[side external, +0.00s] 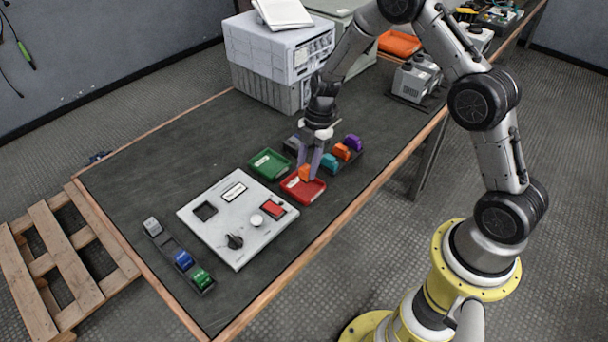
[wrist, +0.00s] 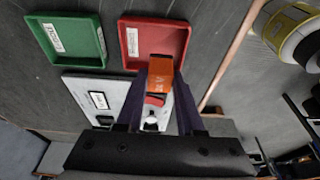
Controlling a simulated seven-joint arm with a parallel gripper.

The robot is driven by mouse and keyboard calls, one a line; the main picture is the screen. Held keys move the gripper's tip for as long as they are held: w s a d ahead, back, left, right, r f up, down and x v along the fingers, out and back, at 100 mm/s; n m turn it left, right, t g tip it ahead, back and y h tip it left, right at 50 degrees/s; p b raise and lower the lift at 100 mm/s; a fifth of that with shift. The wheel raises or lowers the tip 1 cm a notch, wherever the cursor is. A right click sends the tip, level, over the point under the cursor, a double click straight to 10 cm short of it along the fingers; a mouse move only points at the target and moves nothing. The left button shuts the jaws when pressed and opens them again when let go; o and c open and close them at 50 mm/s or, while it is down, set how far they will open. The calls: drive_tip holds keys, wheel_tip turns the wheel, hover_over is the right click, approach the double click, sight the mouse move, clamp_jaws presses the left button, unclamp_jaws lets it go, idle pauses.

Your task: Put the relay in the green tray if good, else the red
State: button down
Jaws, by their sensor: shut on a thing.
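My gripper (side external: 309,168) is shut on an orange block, the relay (side external: 305,174), and holds it at the red tray (side external: 303,192). In the wrist view the relay (wrist: 161,80) sits between the two fingertips, with dark marking on its face, and overlaps the red tray's near edge (wrist: 150,68). I cannot tell whether it touches the tray. The red tray looks otherwise empty. The green tray (side external: 268,164) lies to its left, empty; it also shows in the wrist view (wrist: 70,40). Both trays carry a white label.
A white test panel (side external: 225,223) with a black knob, round white part and red switch (side external: 273,208) lies in front of the trays. A rack with teal (side external: 329,161), orange (side external: 341,151) and purple (side external: 353,142) blocks stands behind.

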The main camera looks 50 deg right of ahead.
sight(304, 176)
drive_tip(key=shift+w+f, duration=0.4)
drive_tip(key=shift+f, duration=0.05)
drive_tip(key=shift+w+f, duration=0.2)
drive_tip(key=shift+f, duration=1.5)
drive_tip(key=shift+f, duration=0.15)
drive_tip(key=c, duration=0.5)
unclamp_jaws()
drive_tip(key=shift+c, duration=0.2)
